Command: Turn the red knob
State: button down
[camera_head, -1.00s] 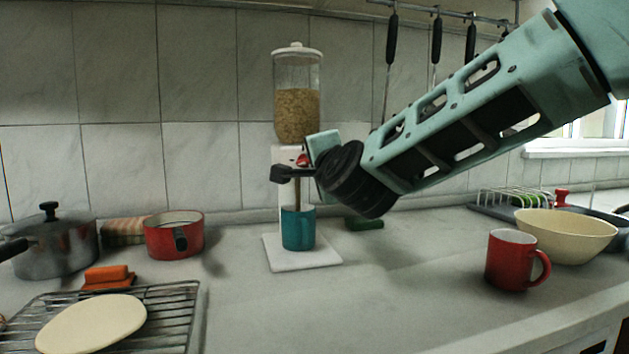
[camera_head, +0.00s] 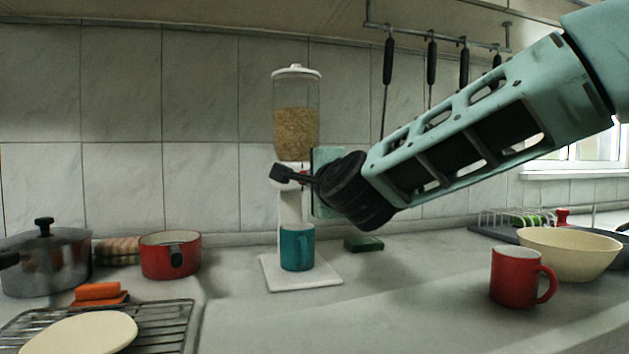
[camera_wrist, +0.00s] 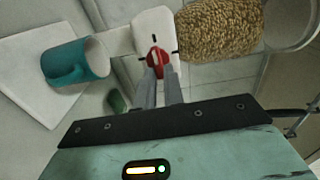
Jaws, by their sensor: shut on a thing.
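A white dispenser (camera_head: 290,205) with a clear hopper of brown grain (camera_head: 296,132) stands on a white base plate at the back of the counter. The red knob (camera_wrist: 157,58) is on the dispenser's front, below the hopper. My gripper (camera_wrist: 157,72) is shut on the knob, with its two grey fingers reaching it in the wrist view. In the head view my gripper (camera_head: 300,177) largely hides the knob. A teal mug (camera_head: 296,248) stands upright on the base plate under the outlet. No falling grain shows now.
A red mug (camera_head: 516,278) and cream bowl (camera_head: 567,253) stand at right. A red pot (camera_head: 170,256), a steel pot (camera_head: 45,262) and a wire rack (camera_head: 165,326) are at left. A green block (camera_head: 364,244) lies behind the base plate. The middle counter is clear.

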jog(key=c, duration=1.5)
grip_release()
jog(key=shift+s, duration=0.1)
jog(key=v, duration=1.7)
jog(key=shift+p, duration=0.3)
jog(key=shift+s+d, duration=0.1)
